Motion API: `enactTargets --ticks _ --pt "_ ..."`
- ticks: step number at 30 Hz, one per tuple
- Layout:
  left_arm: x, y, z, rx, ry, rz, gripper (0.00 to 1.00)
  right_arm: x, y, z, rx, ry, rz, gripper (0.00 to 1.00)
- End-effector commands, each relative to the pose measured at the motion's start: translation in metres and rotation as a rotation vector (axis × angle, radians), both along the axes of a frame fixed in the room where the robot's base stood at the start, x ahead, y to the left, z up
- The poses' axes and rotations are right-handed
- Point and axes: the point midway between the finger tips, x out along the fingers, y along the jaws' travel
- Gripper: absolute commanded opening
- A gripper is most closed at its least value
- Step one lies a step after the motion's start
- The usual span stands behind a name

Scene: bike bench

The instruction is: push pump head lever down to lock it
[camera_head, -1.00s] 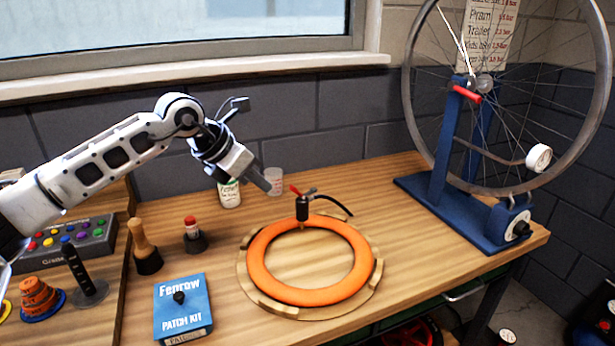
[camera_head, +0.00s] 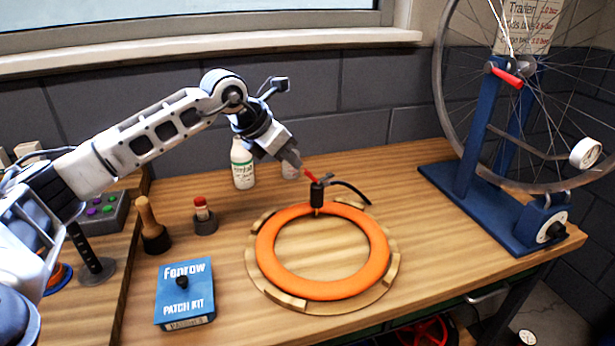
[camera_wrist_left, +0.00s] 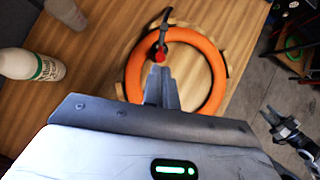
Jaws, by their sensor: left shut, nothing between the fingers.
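The black pump head (camera_head: 317,195) stands upright on the far side of the orange tube ring (camera_head: 264,247). Its red lever (camera_head: 310,174) tilts up and to the left; it also shows in the left wrist view (camera_wrist_left: 159,57). My left gripper (camera_head: 294,161) is shut and empty, with its tips just above and left of the lever. In the left wrist view its fingertips (camera_wrist_left: 160,73) are close to the lever's red end; I cannot tell whether they touch. My right gripper (camera_wrist_left: 283,126) shows small at the right of that view, away from the bench; its jaw opening is unclear.
A black hose (camera_head: 352,190) runs right from the pump head. The patch kit (camera_head: 185,290) lies front left, near a wooden-handled tool (camera_head: 149,222). A wheel stand (camera_head: 478,150) is at right.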

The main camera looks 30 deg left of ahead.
Motion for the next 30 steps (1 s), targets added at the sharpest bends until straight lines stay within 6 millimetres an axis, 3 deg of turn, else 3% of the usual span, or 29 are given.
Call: enactTargets --ticks 3,10,23,30 --pt "0.008 -0.004 -0.013 -0.001 0.000 -0.001 0.00 0.003 0.001 -0.002 0.001 -0.007 0.003 0.36" --pt "0.016 -0.007 -0.023 0.000 -0.002 0.001 0.00 0.005 0.002 0.001 0.004 -0.014 0.004 0.36" --pt "0.017 -0.008 -0.026 0.000 -0.001 0.000 0.00 0.002 0.002 -0.002 0.004 -0.010 0.005 0.36" --pt "0.017 -0.008 -0.043 0.000 0.000 0.000 0.00 0.002 0.001 -0.014 0.004 -0.010 0.005 0.36"
